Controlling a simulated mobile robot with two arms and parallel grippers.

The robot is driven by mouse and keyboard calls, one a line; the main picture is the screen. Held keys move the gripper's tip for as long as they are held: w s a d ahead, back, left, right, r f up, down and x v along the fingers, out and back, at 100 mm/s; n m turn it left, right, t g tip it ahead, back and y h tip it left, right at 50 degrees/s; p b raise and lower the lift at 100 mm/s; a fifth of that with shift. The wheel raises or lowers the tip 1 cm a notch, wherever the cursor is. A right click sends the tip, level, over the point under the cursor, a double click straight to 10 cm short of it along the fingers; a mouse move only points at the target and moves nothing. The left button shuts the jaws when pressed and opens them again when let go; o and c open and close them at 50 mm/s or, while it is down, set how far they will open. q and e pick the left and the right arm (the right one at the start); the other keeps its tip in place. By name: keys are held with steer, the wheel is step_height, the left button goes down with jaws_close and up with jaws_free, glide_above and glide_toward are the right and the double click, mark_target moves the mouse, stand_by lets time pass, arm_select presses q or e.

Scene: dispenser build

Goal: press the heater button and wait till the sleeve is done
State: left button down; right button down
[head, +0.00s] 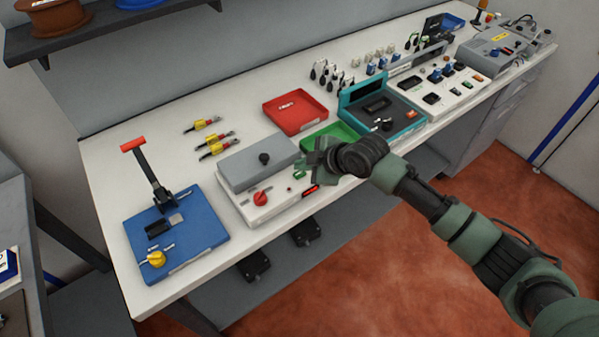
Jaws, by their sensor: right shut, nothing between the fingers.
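A low white unit with a grey lid (256,163) stands on the bench, and I take it to be the heater. Its front panel has a red knob (260,199), a small green button (299,175) and a small dark strip with red on it (310,190). My right gripper (310,163) is shut and empty, at the right end of this unit, right by the green button. I cannot tell whether it touches the button. No sleeve can be made out; the inside of the unit is hidden under the lid. My left gripper is out of view.
A blue press with a red-handled lever (205,232) stands to the left. Yellow-marked tools (214,145) lie behind. A red tray (295,111), a green tray (336,132) and a teal-edged fixture (408,128) sit to the right.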

mark_target(302, 175)
steer(key=shift+f, duration=0.15)
steer(key=shift+f, duration=0.3)
steer(key=shift+f+b, duration=0.45)
steer(key=shift+b, duration=0.05)
stand_by(0.6)
steer(key=shift+r, duration=0.1)
steer(key=shift+r+p, duration=0.8)
step_height(302, 175, up, 5)
steer(key=p, duration=0.4)
stand_by(0.4)
